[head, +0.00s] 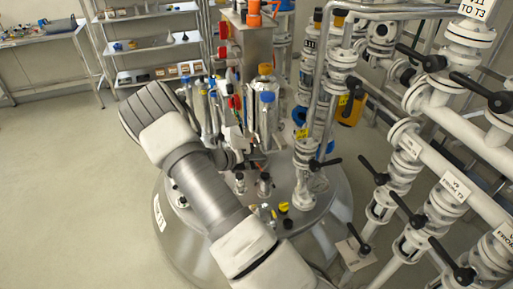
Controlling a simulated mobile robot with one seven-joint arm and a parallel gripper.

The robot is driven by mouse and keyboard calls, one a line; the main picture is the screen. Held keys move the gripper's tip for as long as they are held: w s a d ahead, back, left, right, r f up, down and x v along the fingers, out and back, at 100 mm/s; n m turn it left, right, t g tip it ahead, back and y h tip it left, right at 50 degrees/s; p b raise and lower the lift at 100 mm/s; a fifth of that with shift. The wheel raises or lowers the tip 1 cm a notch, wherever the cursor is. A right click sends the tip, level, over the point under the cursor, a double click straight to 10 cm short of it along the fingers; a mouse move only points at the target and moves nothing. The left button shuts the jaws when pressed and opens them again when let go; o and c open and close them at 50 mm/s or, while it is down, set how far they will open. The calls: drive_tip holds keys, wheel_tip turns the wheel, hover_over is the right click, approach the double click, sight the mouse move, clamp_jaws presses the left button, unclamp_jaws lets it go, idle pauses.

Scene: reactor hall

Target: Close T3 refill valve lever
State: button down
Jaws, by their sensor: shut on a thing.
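My arm reaches up from the bottom centre and bends back over the round steel tank (190,250). My gripper (240,140) is small and partly hidden among the fittings on the tank top. It is shut on a small part there, but I cannot tell whether that is the T3 refill valve lever. A sign reading "TO T3" (475,8) is at the top right. Black valve levers stick out below it, one upper (421,59) and one lower (482,92). A second sign, which seems to read "V9 FROM T3" (455,188), is on a white pipe lower down.
White pipes with several black-levered valves fill the right side. Blue, red and orange-capped fittings crowd the tank top around my gripper. A steel shelf (150,48) and a table (42,38) stand at the back left. The floor at left is clear.

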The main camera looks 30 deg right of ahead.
drive_tip(key=shift+s+a+r+n+g+y+p, duration=0.1)
drive_tip(key=shift+s+r+n+g+y+p, duration=0.3)
drive_tip(key=shift+n+g+p, duration=0.75)
drive_tip(key=shift+s+a+r+n+g+y+p, duration=0.15)
drive_tip(key=shift+r+n+g+p, duration=0.35)
drive_tip(key=shift+p, duration=1.15)
drive_tip(key=shift+s, duration=0.1)
drive_tip(key=c, duration=0.8)
unclamp_jaws()
drive_tip(key=b+v, duration=0.2)
drive_tip(key=v, duration=1.5)
drive_tip(key=shift+w+r, duration=0.25)
